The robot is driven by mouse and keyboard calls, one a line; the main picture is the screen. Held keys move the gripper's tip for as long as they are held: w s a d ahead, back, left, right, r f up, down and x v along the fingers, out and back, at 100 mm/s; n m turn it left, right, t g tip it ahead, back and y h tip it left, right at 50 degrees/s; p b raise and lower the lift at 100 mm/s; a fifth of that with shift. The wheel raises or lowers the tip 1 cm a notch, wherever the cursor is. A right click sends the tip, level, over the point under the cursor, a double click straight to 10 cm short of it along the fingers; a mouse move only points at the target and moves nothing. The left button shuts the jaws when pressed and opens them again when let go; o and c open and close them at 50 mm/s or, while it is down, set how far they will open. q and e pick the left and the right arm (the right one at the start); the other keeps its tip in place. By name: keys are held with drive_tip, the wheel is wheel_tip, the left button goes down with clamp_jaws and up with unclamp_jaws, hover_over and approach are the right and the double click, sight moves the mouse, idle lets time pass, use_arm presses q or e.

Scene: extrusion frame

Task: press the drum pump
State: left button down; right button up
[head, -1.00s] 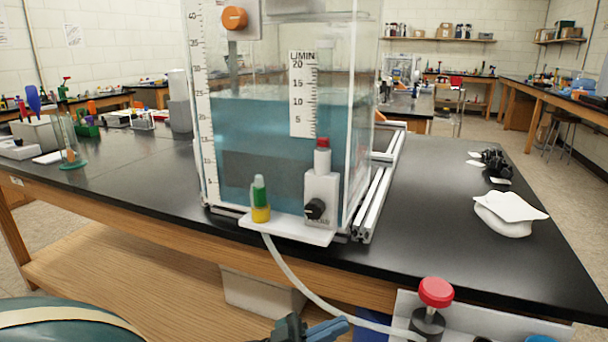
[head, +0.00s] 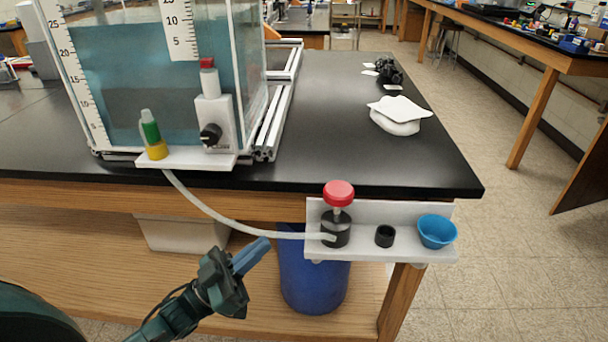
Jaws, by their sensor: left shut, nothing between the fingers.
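The drum pump has a red knob (head: 338,193) on a short stem above a black body (head: 335,229). It stands at the left end of a white shelf (head: 375,251) fixed to the table's front edge. A clear hose (head: 215,221) runs from the pump toward the tank's small white ledge. My left gripper (head: 252,256) is shut and empty, left of the pump and lower in the picture, apart from it. Its blue fingers point up and right toward the pump. My right gripper is not in view.
A black ring (head: 384,236) and a blue cup (head: 436,231) share the white shelf. A blue drum (head: 314,270) stands below it. The liquid-filled tank (head: 150,80) stands on the black table (head: 345,120). Open floor lies to the right.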

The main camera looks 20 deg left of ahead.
sight(339, 194)
use_arm(q)
drive_tip(key=s+d+r+n+t+y+p, duration=0.2)
drive_tip(key=d+n+t+y, duration=0.1)
drive_tip(key=y, duration=0.3)
drive_tip(key=s+d+r+n+t+y+p, duration=0.2)
drive_tip(key=d+r+n+y, duration=0.1)
drive_tip(key=d+y, duration=0.2)
drive_tip(key=shift+s+n+t+y, duration=0.3)
drive_tip(key=shift+t+y, duration=0.1)
drive_tip(key=shift+y, duration=0.2)
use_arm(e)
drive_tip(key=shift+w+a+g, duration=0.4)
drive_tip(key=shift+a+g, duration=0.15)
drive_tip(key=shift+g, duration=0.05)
use_arm(q)
drive_tip(key=shift+w+d, duration=0.1)
drive_tip(key=shift+w, duration=0.05)
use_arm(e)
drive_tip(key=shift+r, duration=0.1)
use_arm(q)
drive_tip(key=w+d+r+p, duration=0.1)
drive_tip(key=w+d+r, duration=0.1)
drive_tip(key=w, duration=0.9)
drive_tip(key=shift+r+p, duration=0.15)
drive_tip(key=shift+p, duration=0.25)
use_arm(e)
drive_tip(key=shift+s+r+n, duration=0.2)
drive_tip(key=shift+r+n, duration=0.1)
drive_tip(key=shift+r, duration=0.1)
